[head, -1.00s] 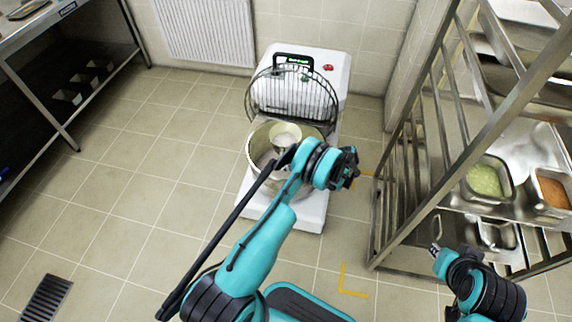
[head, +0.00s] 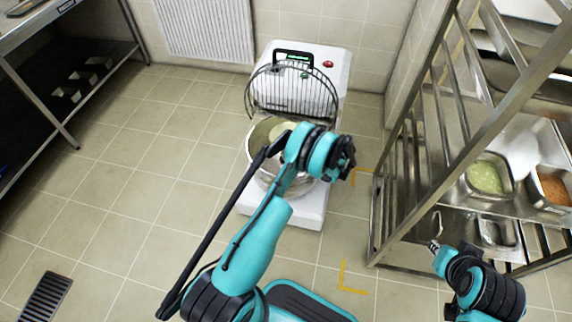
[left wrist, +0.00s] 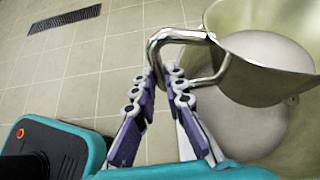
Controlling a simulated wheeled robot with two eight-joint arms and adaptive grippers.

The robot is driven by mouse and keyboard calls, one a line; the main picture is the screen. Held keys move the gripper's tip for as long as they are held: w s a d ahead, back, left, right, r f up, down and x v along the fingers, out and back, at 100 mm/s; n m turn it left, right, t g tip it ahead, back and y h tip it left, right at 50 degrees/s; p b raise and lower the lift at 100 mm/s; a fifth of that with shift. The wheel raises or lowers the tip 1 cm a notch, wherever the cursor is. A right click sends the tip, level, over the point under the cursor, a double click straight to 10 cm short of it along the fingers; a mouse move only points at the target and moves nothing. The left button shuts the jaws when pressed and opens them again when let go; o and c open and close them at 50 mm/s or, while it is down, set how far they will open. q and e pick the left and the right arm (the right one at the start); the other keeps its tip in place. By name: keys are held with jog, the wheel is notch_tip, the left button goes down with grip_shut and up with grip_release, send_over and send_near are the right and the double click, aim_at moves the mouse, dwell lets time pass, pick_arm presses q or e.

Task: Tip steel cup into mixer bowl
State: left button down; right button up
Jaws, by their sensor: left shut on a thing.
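My left gripper (left wrist: 168,78) is shut on the handle of the steel cup (left wrist: 252,82). The cup is tilted, with pale matter showing in its mouth. It hangs over the mixer bowl (left wrist: 300,135), where a pale patch shows below the cup. In the head view, the bowl (head: 256,142) sits on the mixer, and the cup (head: 279,129) is partly hidden behind my left arm. The left fingers are hidden there. My right gripper (head: 435,246) is at the lower right, well away from the bowl; its jaws are too small to read.
The white mixer (head: 333,62) has its wire guard (head: 292,95) raised behind the bowl. A steel rack (head: 405,190) with food pans (head: 487,178) stands at the right, close to my right arm. A steel table (head: 40,40) is at the far left. Open tiled floor lies between.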

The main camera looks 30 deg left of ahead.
pick_arm(q)
jog(key=r+h, duration=0.1)
jog(key=h, duration=0.1)
jog(key=r+t+h, duration=0.1)
jog(key=h, duration=0.1)
jog(key=r+t+h, duration=0.1)
jog(key=h, duration=0.1)
jog(key=shift+s+a, duration=0.2)
jog(key=shift+a, duration=0.1)
jog(key=h, duration=0.1)
jog(key=a+t+h, duration=0.1)
jog(key=shift+s+a+r+h, duration=0.1)
jog(key=shift+s+h, duration=0.05)
jog(key=shift+h, duration=0.15)
jog(key=shift+s+a+r+t+h+p, duration=0.1)
jog(key=shift+a+t+h+p, duration=0.15)
jog(key=shift+t+h+p, duration=0.25)
jog(key=s+a+t+h+b, duration=0.1)
jog(key=s+a+t+h, duration=0.1)
jog(key=a+h, duration=0.4)
jog(key=t+h, duration=0.1)
jog(key=h, duration=0.2)
jog(key=shift+s+a+r+t+h, duration=0.25)
jog(key=shift+a+r+t+h, duration=0.05)
jog(key=shift+r+h, duration=0.1)
jog(key=shift+d, duration=0.1)
dwell(0.6)
